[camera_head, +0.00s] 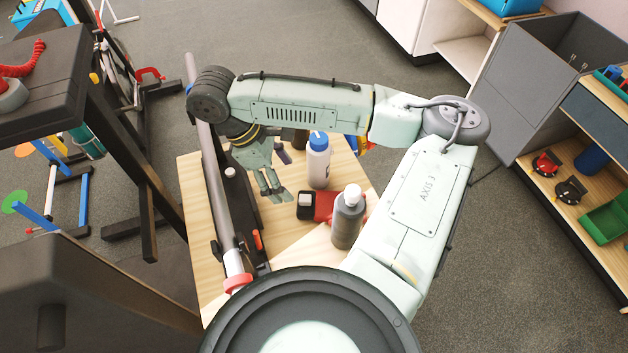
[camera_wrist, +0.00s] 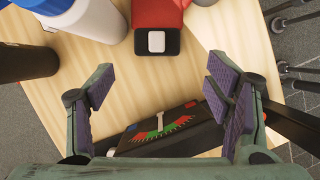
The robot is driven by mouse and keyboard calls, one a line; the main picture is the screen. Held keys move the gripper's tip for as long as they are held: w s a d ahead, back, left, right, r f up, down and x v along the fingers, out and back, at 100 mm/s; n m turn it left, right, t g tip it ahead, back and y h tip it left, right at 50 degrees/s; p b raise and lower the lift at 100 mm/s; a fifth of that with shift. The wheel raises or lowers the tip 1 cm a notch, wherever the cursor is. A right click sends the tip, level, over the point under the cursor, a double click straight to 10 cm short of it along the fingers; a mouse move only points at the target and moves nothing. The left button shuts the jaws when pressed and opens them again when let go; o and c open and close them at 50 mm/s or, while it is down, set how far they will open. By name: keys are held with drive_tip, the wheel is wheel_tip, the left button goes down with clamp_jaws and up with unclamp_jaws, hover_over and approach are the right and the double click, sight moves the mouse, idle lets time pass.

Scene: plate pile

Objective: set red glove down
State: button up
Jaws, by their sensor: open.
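A red item with a black end band and a pale square patch, which I take for the red glove (camera_head: 323,206), lies on the wooden table (camera_head: 285,238) between two bottles. In the wrist view the red glove (camera_wrist: 158,14) shows at the top edge, cut off, with its black end toward my gripper. My gripper (camera_head: 273,194) is over the table, left of the glove. In the wrist view my gripper (camera_wrist: 158,92) has its purple-padded fingers wide apart, with nothing between them.
A white bottle with a blue cap (camera_head: 318,162) stands behind the glove and a grey bottle with a white cap (camera_head: 348,218) in front. A black device with a coloured dial (camera_wrist: 158,128) shows below my fingers. A metal tube (camera_head: 215,190) runs along the table's left side.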

hover_over(300, 198)
drive_tip(key=a, duration=0.2)
wheel_tip(300, 198, down, 4)
drive_tip(key=shift+s+d+f, duration=0.1)
drive_tip(key=shift+s+d, duration=0.05)
drive_tip(key=shift+a+p+x, duration=0.15)
drive_tip(key=shift+p+x, duration=0.2)
drive_tip(key=shift+x, duration=1.2)
drive_tip(key=shift+a+p+x, duration=0.15)
drive_tip(key=shift+p+x, duration=0.15)
drive_tip(key=shift+x, duration=1.2)
drive_tip(key=shift+w+f, duration=0.15)
drive_tip(key=shift+w, duration=0.1)
drive_tip(key=shift+c, duration=0.2)
drive_tip(key=c, duration=1)
drive_tip(key=shift+c, duration=0.2)
